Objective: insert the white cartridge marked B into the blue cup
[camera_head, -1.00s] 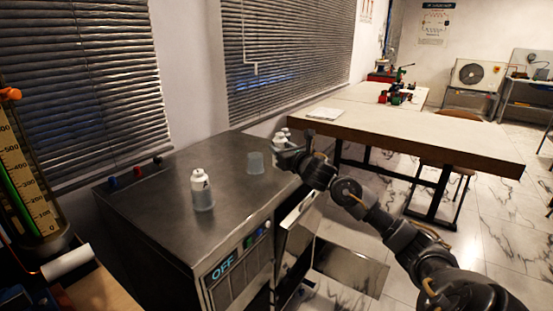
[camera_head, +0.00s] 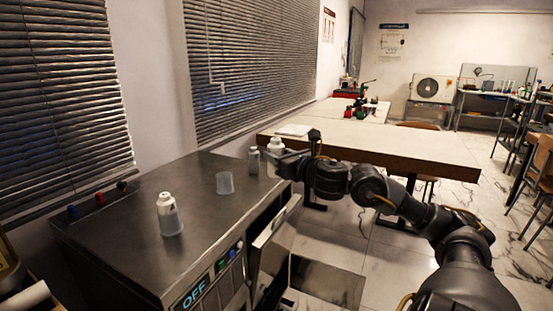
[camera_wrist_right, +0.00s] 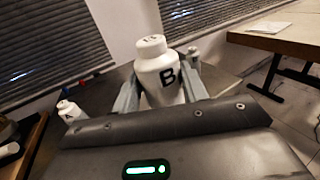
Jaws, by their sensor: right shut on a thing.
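The white cartridge marked B (camera_wrist_right: 160,72) stands upright between the two fingers of my right gripper (camera_wrist_right: 160,92) in the right wrist view. In the head view the right gripper (camera_head: 283,157) is shut on this cartridge (camera_head: 276,145) at the far right edge of the cabinet top. A translucent, faintly blue cup (camera_head: 224,184) stands on the cabinet, left of and nearer than the gripper, and looks empty. The cartridge's lower end is hidden by the gripper. My left gripper is not in view.
Another white cartridge (camera_head: 167,205) sits in a clear cup at the front of the dark cabinet top (camera_head: 125,225). A small container (camera_head: 254,161) stands close left of the gripper. A long table (camera_head: 400,150) stands behind. The cabinet top between cups is clear.

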